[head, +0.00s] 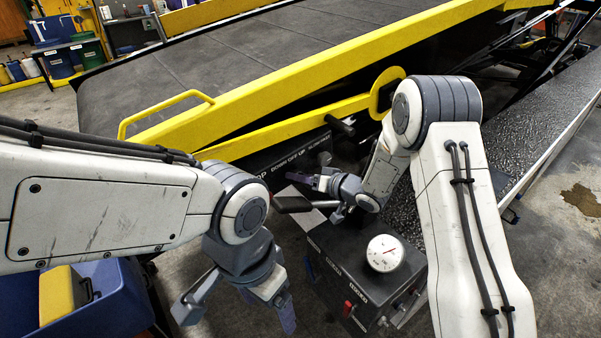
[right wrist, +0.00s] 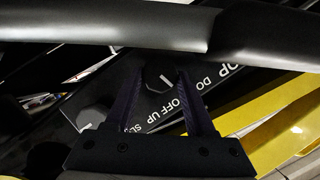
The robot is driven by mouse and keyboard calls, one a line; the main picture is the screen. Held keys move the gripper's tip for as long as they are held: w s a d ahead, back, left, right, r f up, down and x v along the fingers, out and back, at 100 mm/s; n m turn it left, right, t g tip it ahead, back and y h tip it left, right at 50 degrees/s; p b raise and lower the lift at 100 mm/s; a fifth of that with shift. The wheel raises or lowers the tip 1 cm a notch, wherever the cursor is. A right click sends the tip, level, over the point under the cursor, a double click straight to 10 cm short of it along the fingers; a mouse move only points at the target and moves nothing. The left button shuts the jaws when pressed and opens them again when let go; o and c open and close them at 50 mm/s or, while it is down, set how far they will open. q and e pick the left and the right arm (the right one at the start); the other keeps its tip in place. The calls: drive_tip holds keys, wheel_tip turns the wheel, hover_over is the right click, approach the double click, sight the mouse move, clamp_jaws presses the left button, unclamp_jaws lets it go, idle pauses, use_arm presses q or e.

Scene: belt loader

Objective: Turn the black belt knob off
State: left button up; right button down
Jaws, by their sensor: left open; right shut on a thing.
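In the right wrist view, a black knob (right wrist: 158,77) with a pale pointer mark sits between the two dark fingers of my right gripper (right wrist: 160,80). The gripper is shut on it. Beside it the black panel (right wrist: 190,92) carries white lettering including DO…, OFF and UP. In the head view my right gripper (head: 304,179) is at this panel (head: 262,160), and its fingers hide the held knob. My left gripper (head: 238,312) is open and empty, low in the head view, away from the panel.
A second knob (right wrist: 92,118) sits near the SL… lettering. A dark box with a white gauge (head: 385,253) and red-handled switches stands below my right gripper. A dark lever handle (head: 293,204) juts out near it. The yellow belt rail (head: 330,70) runs above. A blue bin (head: 110,290) is lower left.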

drive_tip(key=shift+w+d+m+y+p, duration=0.15)
drive_tip(key=shift+m+y+p, duration=0.3)
drive_tip(key=shift+m, duration=0.45)
drive_tip(key=shift+c, duration=1.3)
unclamp_jaws()
drive_tip(key=b+v, duration=0.3)
drive_tip(key=v, duration=0.7)
drive_tip(key=shift+d, duration=0.3)
